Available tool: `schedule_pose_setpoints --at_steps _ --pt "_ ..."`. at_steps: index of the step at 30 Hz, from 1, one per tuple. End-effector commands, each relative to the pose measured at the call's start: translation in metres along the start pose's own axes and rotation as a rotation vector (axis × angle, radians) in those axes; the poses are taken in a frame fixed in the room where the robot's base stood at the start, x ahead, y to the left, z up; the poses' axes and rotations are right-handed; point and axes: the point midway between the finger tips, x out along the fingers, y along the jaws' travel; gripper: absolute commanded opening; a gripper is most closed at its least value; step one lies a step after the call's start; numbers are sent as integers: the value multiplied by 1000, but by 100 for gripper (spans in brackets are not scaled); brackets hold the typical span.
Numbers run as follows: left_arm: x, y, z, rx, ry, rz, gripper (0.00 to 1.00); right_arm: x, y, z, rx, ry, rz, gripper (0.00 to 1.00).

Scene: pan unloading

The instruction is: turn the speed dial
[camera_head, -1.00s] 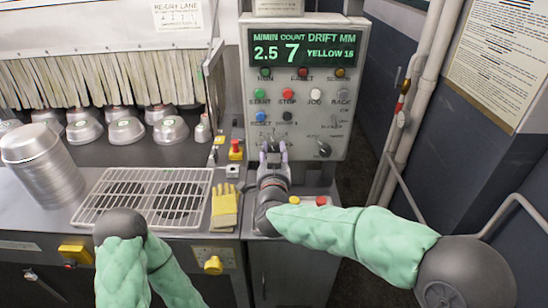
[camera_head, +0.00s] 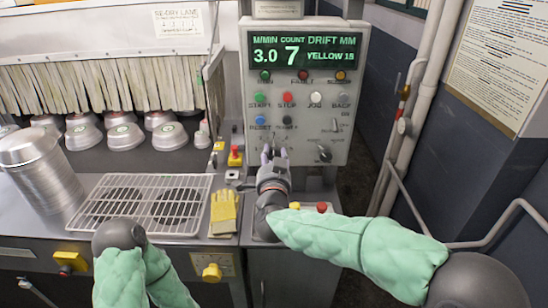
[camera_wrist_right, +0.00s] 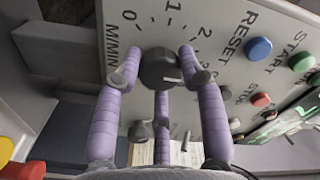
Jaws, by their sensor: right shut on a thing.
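The speed dial (camera_wrist_right: 160,68) is a dark round knob on the grey control panel (camera_head: 340,106), beside a scale marked M/MIN with 0, 1 and 2 legible. My right gripper (camera_head: 273,158) is at the lower left of the panel, its purple-grey fingers closed around the dial in the right wrist view (camera_wrist_right: 158,75). In the head view the dial is mostly hidden by the fingers. The green display (camera_head: 304,55) reads 3.0 M/MIN, count 7 and YELLOW 15. My left gripper is not in view.
Buttons such as the blue RESET (camera_head: 260,120) sit just above the dial, and another dark knob (camera_head: 324,153) is to its right. A wire rack (camera_head: 142,205), yellow gloves (camera_head: 223,213) and stacked pans (camera_head: 42,170) lie left. Pipes run at the right.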

Motion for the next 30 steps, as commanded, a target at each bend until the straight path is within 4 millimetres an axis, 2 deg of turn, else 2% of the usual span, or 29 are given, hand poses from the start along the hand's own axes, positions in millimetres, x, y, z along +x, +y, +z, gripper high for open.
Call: schedule_pose_setpoints --at_steps 1,3,13,17,20,30 --pt "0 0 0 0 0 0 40 -2 5 10 -7 -19 6 46" --pt "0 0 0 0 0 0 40 -2 4 9 -7 -18 6 63" --pt "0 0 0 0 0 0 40 -1 1 3 -3 -7 2 63" --pt "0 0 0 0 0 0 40 -10 1 3 -3 -6 0 63" --pt "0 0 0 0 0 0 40 -24 0 2 -3 -6 -1 63" --pt "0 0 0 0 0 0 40 -91 0 4 -3 -10 -2 63"
